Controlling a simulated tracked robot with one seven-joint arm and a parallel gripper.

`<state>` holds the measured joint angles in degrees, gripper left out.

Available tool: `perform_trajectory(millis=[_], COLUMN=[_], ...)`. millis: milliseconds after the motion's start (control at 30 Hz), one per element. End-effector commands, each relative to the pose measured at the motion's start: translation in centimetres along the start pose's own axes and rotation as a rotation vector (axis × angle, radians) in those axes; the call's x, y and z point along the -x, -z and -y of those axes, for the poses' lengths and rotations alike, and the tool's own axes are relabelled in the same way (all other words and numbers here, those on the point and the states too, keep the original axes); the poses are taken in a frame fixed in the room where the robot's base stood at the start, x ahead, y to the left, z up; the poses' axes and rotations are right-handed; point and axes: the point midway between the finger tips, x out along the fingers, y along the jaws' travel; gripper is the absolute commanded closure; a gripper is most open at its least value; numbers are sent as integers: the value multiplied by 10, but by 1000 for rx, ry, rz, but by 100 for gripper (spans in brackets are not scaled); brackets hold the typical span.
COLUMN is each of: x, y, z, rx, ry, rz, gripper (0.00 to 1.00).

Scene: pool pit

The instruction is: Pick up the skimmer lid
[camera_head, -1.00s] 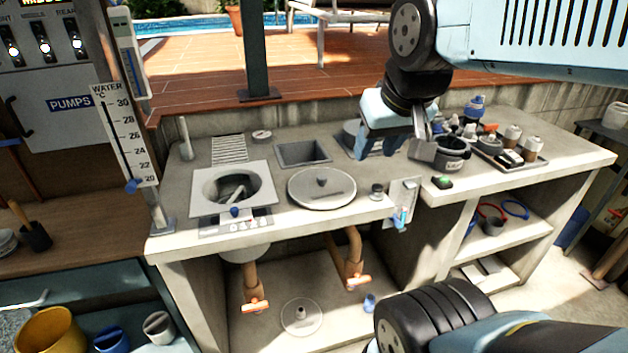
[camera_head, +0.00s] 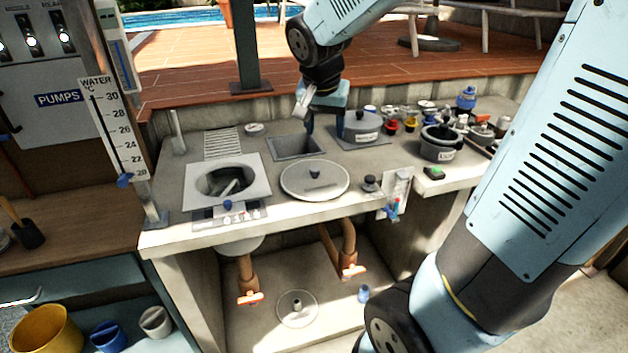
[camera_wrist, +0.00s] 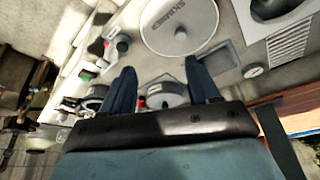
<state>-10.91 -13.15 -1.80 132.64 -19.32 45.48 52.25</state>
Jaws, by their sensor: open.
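The skimmer lid (camera_head: 315,188) is a round pale grey disc with a dark knob. It lies flat on the concrete counter, right of the square-framed round well (camera_head: 190,195). In the wrist view the lid (camera_wrist: 180,40) is at the top, with lettering that seems to read "SKIMMER"; its upper part is cut off. My gripper (camera_head: 325,128) is open and empty, pointing down behind the lid, near the square recess. In the wrist view the fingertips (camera_wrist: 160,70) are apart, with the lid beyond them.
A grey lidded pot (camera_head: 362,126) stands close right of my gripper. A dark pot (camera_head: 438,152), bottles and small items crowd the counter's right. A small dark knob (camera_head: 369,184) sits right of the lid. Another disc (camera_head: 285,315) lies on the shelf below.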

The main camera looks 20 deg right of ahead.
Motion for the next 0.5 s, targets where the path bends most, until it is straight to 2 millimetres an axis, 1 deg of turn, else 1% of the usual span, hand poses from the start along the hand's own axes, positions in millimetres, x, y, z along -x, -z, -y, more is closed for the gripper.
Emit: perform_trajectory(millis=[33, 200, 333, 500], x=[-12, -44, -61, -73], y=[4, 16, 20, 23], z=[11, 40, 55, 64], rx=[-22, -119, -170, -203], ry=[-17, -60, -79, -91], rz=[4, -6, -16, -23], gripper=[40, 40, 40, 40])
